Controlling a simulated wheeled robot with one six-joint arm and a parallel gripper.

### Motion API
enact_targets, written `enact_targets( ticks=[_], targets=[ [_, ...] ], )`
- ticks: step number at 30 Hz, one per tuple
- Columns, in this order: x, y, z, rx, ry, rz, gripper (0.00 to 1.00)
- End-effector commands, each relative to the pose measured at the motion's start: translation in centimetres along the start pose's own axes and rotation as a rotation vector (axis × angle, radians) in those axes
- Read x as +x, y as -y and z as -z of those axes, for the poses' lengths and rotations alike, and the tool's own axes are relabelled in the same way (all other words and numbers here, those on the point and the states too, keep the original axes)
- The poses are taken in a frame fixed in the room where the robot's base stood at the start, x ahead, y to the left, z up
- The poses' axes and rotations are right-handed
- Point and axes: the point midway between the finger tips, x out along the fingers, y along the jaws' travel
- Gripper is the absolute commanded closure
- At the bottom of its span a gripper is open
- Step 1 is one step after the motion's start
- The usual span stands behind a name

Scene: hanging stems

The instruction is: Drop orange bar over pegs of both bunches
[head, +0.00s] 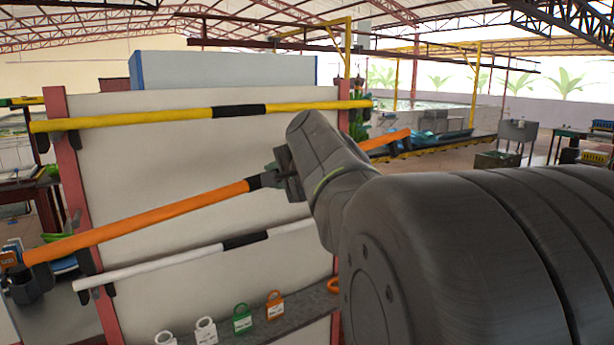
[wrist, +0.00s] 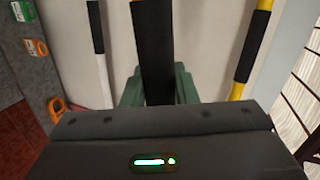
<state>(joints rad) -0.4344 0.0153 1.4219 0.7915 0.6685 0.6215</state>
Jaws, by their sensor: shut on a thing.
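The orange bar (head: 150,215) slants across the front of a pale panel in the head view, its left end lower than its right. My gripper (head: 280,175) is shut on the bar's black middle section, which also shows between the green fingers in the wrist view (wrist: 152,55). My wrist and arm cover part of the bar; its right part (head: 388,139) shows beyond them. The left end is close to a dark bracket (head: 22,288) with an orange piece. I cannot make out the pegs or both bunches clearly; a green clump (head: 358,127) shows behind the panel's right edge.
A yellow bar (head: 170,118) sits above on dark hooks, and a white bar (head: 160,264) below. Red posts (head: 68,170) edge the panel. A low grey shelf (head: 300,308) holds several padlock-shaped tags, including a green one (head: 242,320). Tables stand farther right.

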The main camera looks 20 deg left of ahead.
Motion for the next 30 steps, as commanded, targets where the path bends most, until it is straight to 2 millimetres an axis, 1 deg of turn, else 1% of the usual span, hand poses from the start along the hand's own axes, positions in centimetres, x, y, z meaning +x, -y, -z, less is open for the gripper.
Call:
enact_targets(
  ticks=[30],
  targets=[
    [-7.1, -2.4, -0.8, 0.000, -0.003, 0.003, 1.00]
  ],
)
